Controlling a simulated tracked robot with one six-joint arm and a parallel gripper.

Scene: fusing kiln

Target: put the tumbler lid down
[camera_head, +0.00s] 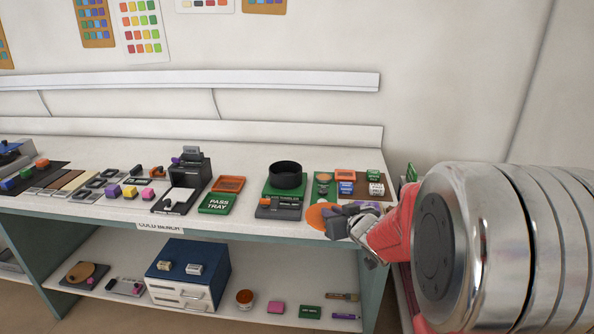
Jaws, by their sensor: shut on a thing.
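My gripper (343,220) is at the right end of the bench, in front of my red wrist. It is shut on a flat orange disc (316,217), which looks like the tumbler lid. The disc's left part shows; the fingers hide the rest. I cannot tell whether it touches the bench top. Left of it, the tumbler (287,176), a dark open round drum, sits on a green base with a grey front block (279,208).
Behind the gripper, a brown board (362,181) holds small labelled blocks. A green pass tray (217,203) and an orange tray (229,184) lie left of the tumbler. A black stand (184,185) is further left. The bench's front edge (150,220) runs close below.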

